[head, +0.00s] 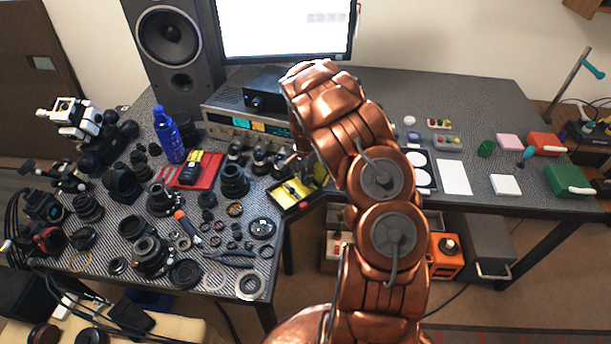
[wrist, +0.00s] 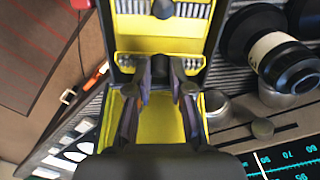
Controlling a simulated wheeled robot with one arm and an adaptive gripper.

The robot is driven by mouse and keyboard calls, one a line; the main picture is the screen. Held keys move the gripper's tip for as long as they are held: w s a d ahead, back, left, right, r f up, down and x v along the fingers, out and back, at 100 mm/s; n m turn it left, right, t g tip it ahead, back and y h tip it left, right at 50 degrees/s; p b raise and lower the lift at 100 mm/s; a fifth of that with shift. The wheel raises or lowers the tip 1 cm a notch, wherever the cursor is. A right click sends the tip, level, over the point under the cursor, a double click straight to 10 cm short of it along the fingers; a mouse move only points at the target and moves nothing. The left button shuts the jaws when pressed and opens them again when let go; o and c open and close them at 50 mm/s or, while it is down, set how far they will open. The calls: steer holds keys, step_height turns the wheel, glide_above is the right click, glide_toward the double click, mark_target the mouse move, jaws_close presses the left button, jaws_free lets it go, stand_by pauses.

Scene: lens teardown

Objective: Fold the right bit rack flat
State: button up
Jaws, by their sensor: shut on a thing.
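The bit case (head: 284,203), black outside with a yellow lining, lies at the desk's inner corner in the head view. The wrist view shows its yellow inside (wrist: 165,32). One rack with a row of silver bits (wrist: 194,11) is at the top of that view. The right bit rack (wrist: 191,63), a yellow bar with bits at both ends, crosses the middle. My gripper (wrist: 165,68) is shut on the middle of this rack, which hides that part. I cannot tell the rack's exact tilt. In the head view my gripper (head: 303,165) is partly hidden by my arm.
Black lenses (head: 234,180) stand close left of the case; one also shows in the wrist view (wrist: 270,45). An instrument with a lit display (head: 245,124) is behind. A red tray (head: 196,177) lies further left. White sheets (head: 453,177) lie to the right.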

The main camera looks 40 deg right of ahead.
jaws_close()
steer(key=shift+a+f+h+b, duration=0.2)
steer(key=shift+h+b, duration=0.1)
steer(key=shift+b, duration=0.8)
steer(key=h+b, duration=0.1)
steer(key=b, duration=0.1)
steer(key=h+b, duration=0.1)
steer(key=b, duration=0.2)
steer(key=shift+a+f, duration=0.3)
steer(key=shift+f, duration=0.1)
steer(key=h+b, duration=0.1)
steer(key=b, duration=0.3)
steer(key=h+b, duration=0.1)
steer(key=b, duration=0.3)
steer(key=shift+a+f+h, duration=0.25)
steer(key=shift+a+h, duration=0.15)
steer(key=shift+a+t+h+b, duration=0.1)
steer(key=shift+t+h+b, duration=0.25)
steer(key=shift+b, duration=0.6)
steer(key=shift+a+r+h+b, duration=0.1)
steer(key=shift+h+b, duration=0.35)
steer(key=shift+b, duration=0.5)
steer(key=o, duration=0.6)
jaws_free()
steer(key=shift+o, duration=0.2)
